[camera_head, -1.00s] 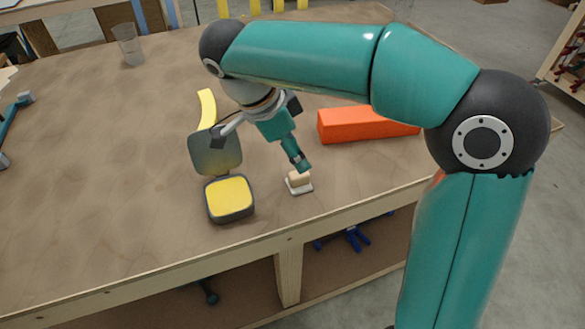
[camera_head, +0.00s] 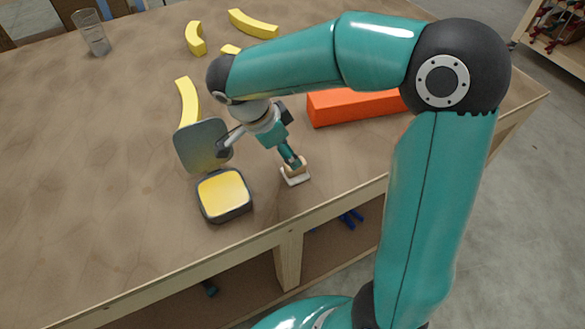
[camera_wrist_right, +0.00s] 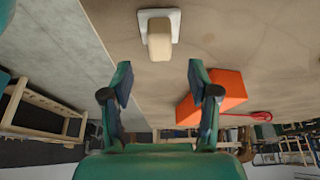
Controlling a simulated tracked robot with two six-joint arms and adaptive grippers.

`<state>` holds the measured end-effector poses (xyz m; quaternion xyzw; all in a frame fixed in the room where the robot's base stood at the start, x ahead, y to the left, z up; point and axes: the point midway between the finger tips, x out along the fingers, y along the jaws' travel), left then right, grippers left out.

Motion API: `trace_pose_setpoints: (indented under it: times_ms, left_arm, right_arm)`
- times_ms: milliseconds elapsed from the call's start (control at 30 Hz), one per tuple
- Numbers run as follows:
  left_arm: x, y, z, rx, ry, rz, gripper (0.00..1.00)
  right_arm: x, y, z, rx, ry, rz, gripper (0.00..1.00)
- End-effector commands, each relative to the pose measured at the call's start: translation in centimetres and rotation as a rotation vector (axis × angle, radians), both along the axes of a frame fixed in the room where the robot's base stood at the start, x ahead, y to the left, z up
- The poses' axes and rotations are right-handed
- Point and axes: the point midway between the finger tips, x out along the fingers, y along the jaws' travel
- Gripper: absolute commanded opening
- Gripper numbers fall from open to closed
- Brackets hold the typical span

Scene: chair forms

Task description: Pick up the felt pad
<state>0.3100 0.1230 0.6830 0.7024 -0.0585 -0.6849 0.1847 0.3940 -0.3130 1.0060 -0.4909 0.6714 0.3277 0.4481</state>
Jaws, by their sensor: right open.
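The felt pad (camera_head: 296,175) looks like a small cream block on a white, flat base. It stands on the table near its front edge in the head view. My right gripper (camera_head: 293,162) points down at it, with the fingertips close to the block's top and partly covering it. In the right wrist view the fingers of my right gripper (camera_wrist_right: 158,82) are spread, with nothing between them. The felt pad (camera_wrist_right: 159,40) lies beyond the tips, about midway between them sideways, and appears untouched. My left gripper is out of view.
An open dark tin (camera_head: 224,196) with yellow filling and a raised grey lid (camera_head: 203,146) stands left of the pad. An orange block (camera_head: 355,106) lies behind to the right. Yellow curved pieces (camera_head: 188,100) and a clear glass (camera_head: 92,32) are farther back. The left table is bare.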

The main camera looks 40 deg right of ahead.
Motion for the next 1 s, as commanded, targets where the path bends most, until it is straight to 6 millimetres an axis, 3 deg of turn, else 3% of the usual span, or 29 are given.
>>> trace_pose_setpoints:
  times_ms: [267,600,867,1000]
  left_arm:
    - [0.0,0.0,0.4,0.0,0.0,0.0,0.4]
    - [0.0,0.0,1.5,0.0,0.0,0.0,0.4]
    - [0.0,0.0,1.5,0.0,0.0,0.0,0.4]
    - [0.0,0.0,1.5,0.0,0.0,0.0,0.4]
  right_arm:
    - [-0.2,-0.7,-1.7,0.0,0.004,-0.002,0.6]
    - [-0.5,-2.1,-5.7,0.001,0.003,-0.002,0.6]
    - [-0.5,-2.2,-6.0,0.001,0.0,-0.001,0.6]
    - [-0.5,-2.1,-5.9,0.001,0.0,-0.001,0.37]
